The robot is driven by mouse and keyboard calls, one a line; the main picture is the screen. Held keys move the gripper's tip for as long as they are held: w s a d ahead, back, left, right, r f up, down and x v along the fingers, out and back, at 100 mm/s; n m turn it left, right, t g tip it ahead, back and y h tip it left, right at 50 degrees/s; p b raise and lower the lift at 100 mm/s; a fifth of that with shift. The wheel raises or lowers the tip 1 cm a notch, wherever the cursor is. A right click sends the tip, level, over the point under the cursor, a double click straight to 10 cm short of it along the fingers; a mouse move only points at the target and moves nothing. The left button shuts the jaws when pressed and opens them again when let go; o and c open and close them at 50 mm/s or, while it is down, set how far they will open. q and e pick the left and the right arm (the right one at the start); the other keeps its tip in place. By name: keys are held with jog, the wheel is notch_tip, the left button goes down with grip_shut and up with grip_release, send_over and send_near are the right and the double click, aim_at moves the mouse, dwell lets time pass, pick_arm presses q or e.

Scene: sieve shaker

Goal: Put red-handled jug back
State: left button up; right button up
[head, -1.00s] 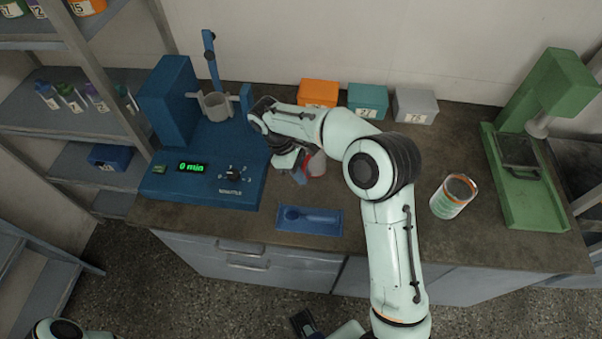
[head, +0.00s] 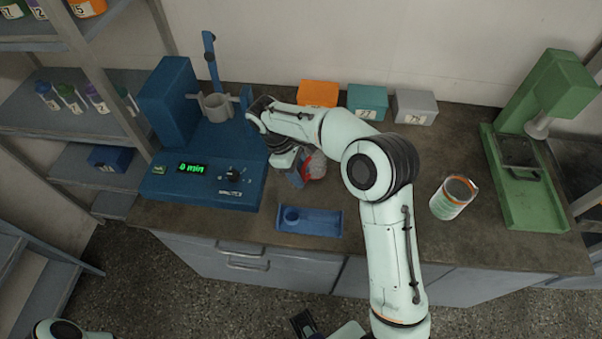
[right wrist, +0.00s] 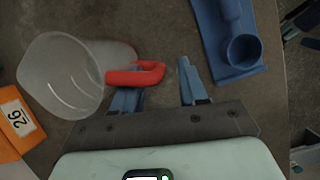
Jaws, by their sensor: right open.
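The clear jug (head: 318,167) with a red handle (head: 304,170) is on the bench, just right of my right gripper (head: 294,166), partly hidden by my arm. In the right wrist view the translucent jug (right wrist: 72,75) is at left, its red handle (right wrist: 148,73) pointing toward my right gripper (right wrist: 160,88). That gripper is open. Its left finger is at the handle, partly overlapped by it; its right finger stands clear of it. I cannot tell whether they touch.
A blue shaker (head: 205,190) stands left, with a grey cup (head: 215,106). A blue holder (head: 325,222) lies at the front edge. Orange (head: 318,92), teal (head: 368,98) and grey (head: 415,105) boxes line the back. A can (head: 453,197) and a green press (head: 535,185) stand right.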

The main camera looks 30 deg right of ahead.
pick_arm(q)
jog(key=r+p, duration=0.1)
jog(key=w+r+p, duration=0.1)
jog(key=shift+w+r, duration=0.1)
jog(key=shift+r, duration=0.3)
pick_arm(e)
jog(key=v, duration=1.1)
